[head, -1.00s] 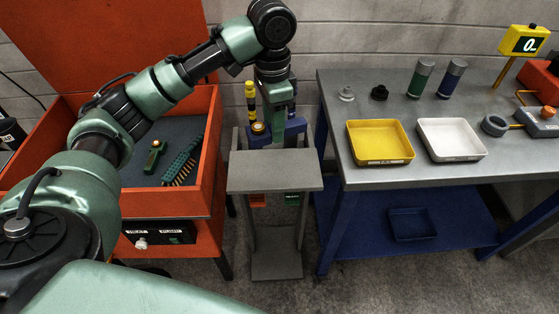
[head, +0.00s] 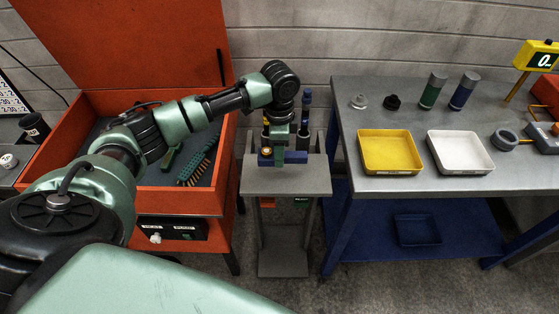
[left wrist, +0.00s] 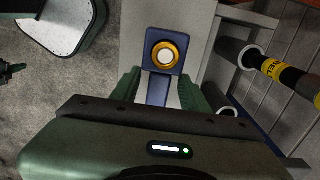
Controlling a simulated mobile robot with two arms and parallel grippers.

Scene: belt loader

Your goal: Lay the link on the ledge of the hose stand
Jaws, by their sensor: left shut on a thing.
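The link is a dark blue bar with a brass-coloured ring, seen in the left wrist view (left wrist: 152,40). My left gripper (left wrist: 158,88) is shut on its bar, and the ringed end sticks out past the fingers. In the head view the link (head: 297,157) shows on both sides of my left gripper (head: 280,158). It is over the back part of the grey ledge (head: 286,183) of the hose stand. I cannot tell whether the link touches the ledge.
Upright hoses (left wrist: 285,75), one with a yellow band, stand close behind the ledge. An open orange chest (head: 222,150) is on the left. A grey bench (head: 385,185) on the right holds a yellow tray (head: 390,152) and a white tray (head: 460,153). The front of the ledge is clear.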

